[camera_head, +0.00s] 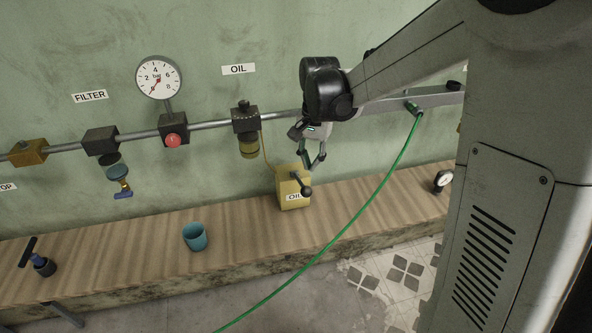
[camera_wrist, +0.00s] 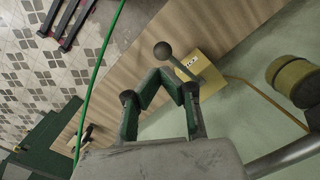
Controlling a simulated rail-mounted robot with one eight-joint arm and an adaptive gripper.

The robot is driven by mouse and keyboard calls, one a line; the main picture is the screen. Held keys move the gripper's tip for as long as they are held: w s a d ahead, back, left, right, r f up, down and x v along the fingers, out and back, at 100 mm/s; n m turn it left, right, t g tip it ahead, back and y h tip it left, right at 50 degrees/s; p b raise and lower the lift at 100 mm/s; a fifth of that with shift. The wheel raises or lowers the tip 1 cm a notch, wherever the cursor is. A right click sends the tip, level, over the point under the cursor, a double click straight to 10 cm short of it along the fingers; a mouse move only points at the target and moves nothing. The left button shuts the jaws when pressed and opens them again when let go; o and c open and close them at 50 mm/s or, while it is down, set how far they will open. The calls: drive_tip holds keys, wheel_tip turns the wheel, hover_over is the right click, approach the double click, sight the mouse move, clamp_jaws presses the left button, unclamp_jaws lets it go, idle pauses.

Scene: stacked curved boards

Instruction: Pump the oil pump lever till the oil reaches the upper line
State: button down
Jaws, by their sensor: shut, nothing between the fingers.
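The oil pump is a yellow box (camera_head: 287,181) labelled OIL, standing on the wooden bench below the pipe. Its lever (camera_head: 305,191) has a dark ball knob at the front of the box. In the wrist view the box (camera_wrist: 210,72) and the lever's knob (camera_wrist: 163,50) lie just beyond my fingertips. The oil bowl (camera_head: 249,149) hangs under a black unit below the OIL sign; its level and lines are too small to read. My gripper (camera_head: 315,167) is shut and empty, pointing down above and right of the knob, apparently apart from it. It also shows in the wrist view (camera_wrist: 170,74).
A thin yellow tube (camera_head: 267,150) links the bowl unit and pump. A blue cup (camera_head: 195,237) stands on the bench (camera_head: 120,260) at left. A gauge (camera_head: 159,78), a red button (camera_head: 173,141) and a filter (camera_head: 118,171) are on the pipe. A green hose (camera_head: 365,190) hangs in front.

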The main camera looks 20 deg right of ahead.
sight(307, 193)
drive_tip(key=shift+w+f+m+g, duration=0.3)
drive_tip(key=shift+w+f, duration=0.35)
drive_tip(key=shift+s+a+f+b, duration=0.15)
drive_tip(key=shift+f+b, duration=0.5)
drive_tip(key=shift+f, duration=1.1)
drive_tip(key=shift+s+f+b, duration=0.1)
drive_tip(key=shift+f+b, duration=0.55)
drive_tip(key=shift+f, duration=1.1)
wheel_tip(307, 193, down, 4)
drive_tip(key=b, duration=0.4)
drive_tip(key=shift+f, duration=0.25)
drive_tip(key=shift+r, duration=0.1)
